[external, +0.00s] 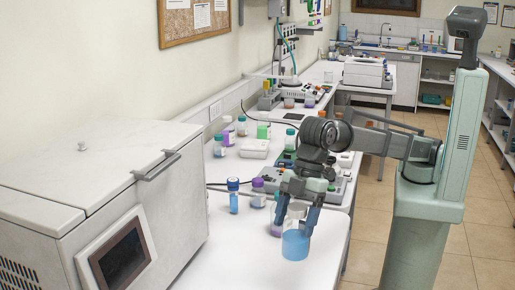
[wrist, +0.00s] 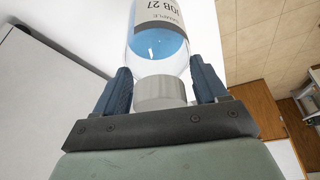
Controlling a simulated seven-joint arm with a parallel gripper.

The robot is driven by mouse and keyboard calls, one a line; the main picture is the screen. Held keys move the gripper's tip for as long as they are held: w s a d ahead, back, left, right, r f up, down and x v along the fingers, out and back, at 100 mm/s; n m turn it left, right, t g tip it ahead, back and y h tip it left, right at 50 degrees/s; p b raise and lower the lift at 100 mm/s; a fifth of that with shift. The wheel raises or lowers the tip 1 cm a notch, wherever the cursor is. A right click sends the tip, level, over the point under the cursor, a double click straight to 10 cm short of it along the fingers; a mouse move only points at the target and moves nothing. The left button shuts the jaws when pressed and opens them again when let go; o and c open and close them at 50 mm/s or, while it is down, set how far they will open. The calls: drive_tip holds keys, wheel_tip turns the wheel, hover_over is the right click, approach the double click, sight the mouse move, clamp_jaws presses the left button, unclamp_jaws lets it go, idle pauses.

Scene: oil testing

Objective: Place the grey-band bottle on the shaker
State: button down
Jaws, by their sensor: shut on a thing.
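A clear bottle with blue liquid (external: 295,245) is held upright between the fingers of my gripper (external: 296,212), near the front edge of the white bench. In the wrist view the bottle (wrist: 160,42) shows a grey cap and a white label with a grey band and printed text. My gripper (wrist: 160,76) is shut on it around the neck and cap. I cannot tell whether its base touches the bench. A low grey device (external: 340,188), possibly the shaker, sits behind my gripper and is partly hidden by it.
Small bottles with blue (external: 233,195) and purple (external: 258,192) caps stand left of my gripper. Several more bottles stand farther back. A large white box-shaped machine (external: 100,200) fills the left. Clear bench (external: 235,255) lies left of the held bottle.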

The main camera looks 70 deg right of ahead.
sight(293, 255)
drive_tip(key=shift+f, duration=5.05)
drive_tip(key=shift+f, duration=0.15)
drive_tip(key=shift+c, duration=0.3)
unclamp_jaws()
drive_tip(key=v, duration=1.2)
